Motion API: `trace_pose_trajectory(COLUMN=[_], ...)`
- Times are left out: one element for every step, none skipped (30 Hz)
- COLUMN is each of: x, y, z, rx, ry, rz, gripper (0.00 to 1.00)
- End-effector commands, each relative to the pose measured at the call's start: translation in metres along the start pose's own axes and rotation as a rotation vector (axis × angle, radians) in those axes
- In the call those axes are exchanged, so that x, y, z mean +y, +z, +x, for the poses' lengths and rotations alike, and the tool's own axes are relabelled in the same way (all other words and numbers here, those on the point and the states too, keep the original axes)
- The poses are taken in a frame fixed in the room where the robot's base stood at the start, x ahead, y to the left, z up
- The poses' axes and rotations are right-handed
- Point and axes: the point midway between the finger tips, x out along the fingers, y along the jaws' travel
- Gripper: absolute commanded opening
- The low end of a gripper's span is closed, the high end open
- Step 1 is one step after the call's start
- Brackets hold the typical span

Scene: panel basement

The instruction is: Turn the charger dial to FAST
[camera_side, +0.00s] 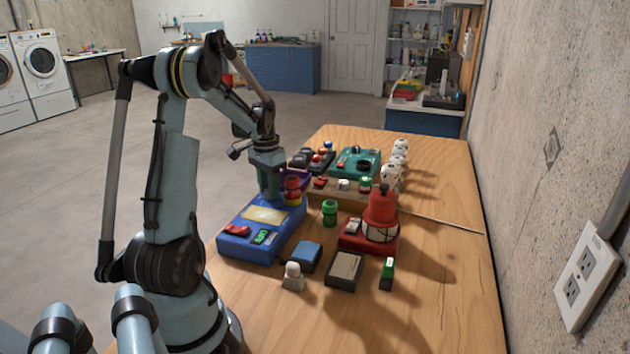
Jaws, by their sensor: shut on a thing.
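A blue box (247,246), which looks like the charger, lies at the left edge of the wooden table. Its top carries a pale yellow label (265,215), a red switch (235,230) and a green-lit switch (262,237). My gripper (269,192) points down onto the far end of this box, behind the label. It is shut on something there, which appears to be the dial. The fingers cover the dial, so its pointer and the FAST mark cannot be read.
A red and yellow knobbed piece (292,190) stands close to the right of my gripper. A green knob (330,212), a red lantern (381,215), a teal box (355,163) and small blocks crowd the table. The near right table area is clear.

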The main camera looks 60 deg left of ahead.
Motion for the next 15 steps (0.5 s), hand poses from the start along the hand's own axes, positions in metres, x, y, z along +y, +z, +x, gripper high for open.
trace_pose_trajectory(x=[0.0002, 0.0001, 0.0002, 0.0002, 0.0001, 0.0001, 0.0001, 0.0001, 0.0001, 0.0001, 0.0001, 0.0001, 0.0001, 0.0001, 0.0001], y=[0.0003, 0.0003, 0.0003, 0.0003, 0.0003, 0.0003, 0.0003, 0.0003, 0.0003, 0.0003, 0.0003, 0.0003, 0.0003, 0.0003, 0.0003], z=[-0.0007, -0.0007, -0.0007, -0.0007, -0.0007, -0.0007, -0.0007, -0.0007, -0.0007, -0.0007, -0.0007, -0.0007, -0.0007, -0.0007, -0.0007], rx=[-0.002, -0.002, -0.002, -0.002, -0.002, -0.002, -0.002, -0.002, -0.002, -0.002, -0.002, -0.002, -0.002, -0.002, -0.002], ry=[0.001, 0.001, 0.001, 0.001, 0.001, 0.001, 0.001, 0.001, 0.001, 0.001, 0.001, 0.001, 0.001, 0.001, 0.001], rz=[0.006, 0.009, 0.011, 0.013, 0.014, 0.015, 0.015, 0.015, 0.015, 0.015, 0.014, 0.014, 0.014, 0.014, 0.014], gripper=[0.03, 0.03, 0.03, 0.03, 0.03, 0.03, 0.03, 0.03, 0.03, 0.03, 0.03, 0.03, 0.03, 0.03, 0.39])
